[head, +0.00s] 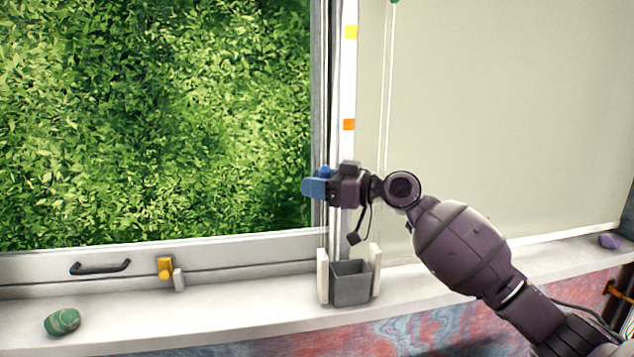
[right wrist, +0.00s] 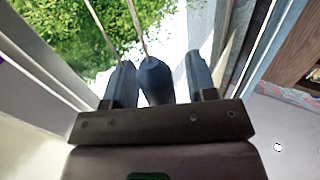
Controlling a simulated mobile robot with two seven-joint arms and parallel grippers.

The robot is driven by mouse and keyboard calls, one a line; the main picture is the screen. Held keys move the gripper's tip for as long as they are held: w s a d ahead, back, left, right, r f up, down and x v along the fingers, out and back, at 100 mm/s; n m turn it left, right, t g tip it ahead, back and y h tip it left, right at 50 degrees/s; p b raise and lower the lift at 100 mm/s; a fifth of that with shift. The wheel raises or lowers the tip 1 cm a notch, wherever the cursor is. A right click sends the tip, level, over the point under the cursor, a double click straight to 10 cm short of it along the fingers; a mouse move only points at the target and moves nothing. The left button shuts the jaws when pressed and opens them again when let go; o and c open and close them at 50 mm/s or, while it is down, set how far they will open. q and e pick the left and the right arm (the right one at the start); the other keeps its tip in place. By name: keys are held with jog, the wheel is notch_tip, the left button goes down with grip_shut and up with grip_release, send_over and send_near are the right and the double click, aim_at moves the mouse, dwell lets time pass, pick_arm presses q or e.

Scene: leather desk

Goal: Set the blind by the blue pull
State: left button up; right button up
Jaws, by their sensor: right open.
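My right gripper (head: 315,187) is in front of the window post in the head view, its blue fingers pointing left. In the right wrist view my right gripper (right wrist: 160,83) is open, with one finger on each side of the blue pull (right wrist: 154,82). The pull hangs on thin cords and stands between the fingers; I cannot tell whether either finger touches it. In the head view only the top of the blue pull (head: 324,170) shows above the gripper. A beige blind (head: 500,120) covers the right window. My left gripper is out of view.
A white strip on the post has a yellow mark (head: 351,32) and an orange mark (head: 348,124). A green pull (head: 394,2) hangs on cords at the top. A grey box (head: 351,284) stands below my gripper. A green stone (head: 62,321) lies on the sill (head: 200,322).

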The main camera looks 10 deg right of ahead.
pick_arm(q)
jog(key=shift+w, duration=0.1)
pick_arm(e)
jog(key=shift+w+a, duration=0.1)
jog(key=shift+a, duration=0.05)
grip_shut()
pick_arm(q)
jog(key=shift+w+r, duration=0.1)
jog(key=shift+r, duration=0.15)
pick_arm(e)
jog(key=shift+r, duration=0.1)
pick_arm(q)
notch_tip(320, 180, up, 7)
jog(key=p, duration=0.7)
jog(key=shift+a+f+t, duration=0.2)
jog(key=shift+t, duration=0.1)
pick_arm(e)
notch_tip(320, 180, up, 28)
jog(key=shift+f, duration=0.25)
grip_release()
jog(key=shift+f, duration=0.1)
